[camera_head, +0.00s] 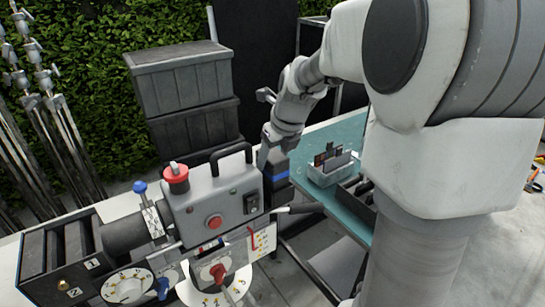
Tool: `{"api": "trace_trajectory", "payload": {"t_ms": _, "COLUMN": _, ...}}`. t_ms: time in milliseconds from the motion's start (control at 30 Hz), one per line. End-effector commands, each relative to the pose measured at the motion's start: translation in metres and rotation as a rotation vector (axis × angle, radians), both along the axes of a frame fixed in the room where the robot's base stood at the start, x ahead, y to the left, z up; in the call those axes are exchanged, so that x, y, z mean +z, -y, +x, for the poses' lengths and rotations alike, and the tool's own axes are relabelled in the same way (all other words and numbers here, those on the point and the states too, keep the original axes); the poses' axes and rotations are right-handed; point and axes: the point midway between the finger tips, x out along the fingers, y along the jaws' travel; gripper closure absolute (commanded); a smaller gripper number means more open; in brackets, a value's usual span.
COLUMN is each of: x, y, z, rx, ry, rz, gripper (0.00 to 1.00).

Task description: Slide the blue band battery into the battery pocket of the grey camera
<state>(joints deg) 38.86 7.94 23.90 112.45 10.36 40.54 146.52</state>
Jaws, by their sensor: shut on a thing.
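The grey camera (185,210) stands at the lower middle, with a dark lens barrel pointing left, a top handle and a red knob on top. My gripper (275,152) points down just right of the camera body. It is shut on the blue band battery (277,176), a dark block with a blue stripe, held upright. The battery is close beside the camera's right end; I cannot tell whether they touch. The battery pocket is not clearly visible from this side.
A teal work surface (350,133) lies to the right, carrying a light bin (327,174) with dark upright items. Two stacked grey cases (185,75) stand behind. Metal stands (35,110) are at the left. Small dials and switches (215,272) sit in front of the camera.

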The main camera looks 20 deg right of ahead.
Motion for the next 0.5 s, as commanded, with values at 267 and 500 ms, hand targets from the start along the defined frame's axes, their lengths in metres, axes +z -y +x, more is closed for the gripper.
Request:
{"api": "trace_trajectory", "payload": {"t_ms": 267, "x": -0.0049, "y": 0.0001, "z": 0.0005, "rx": 0.0, "ry": 0.002, "rz": -0.001, "gripper": 0.27}}
{"api": "trace_trajectory", "payload": {"t_ms": 500, "x": -0.0053, "y": 0.0, "z": 0.0003, "rx": 0.0, "ry": 0.001, "rz": 0.0, "gripper": 0.03}}
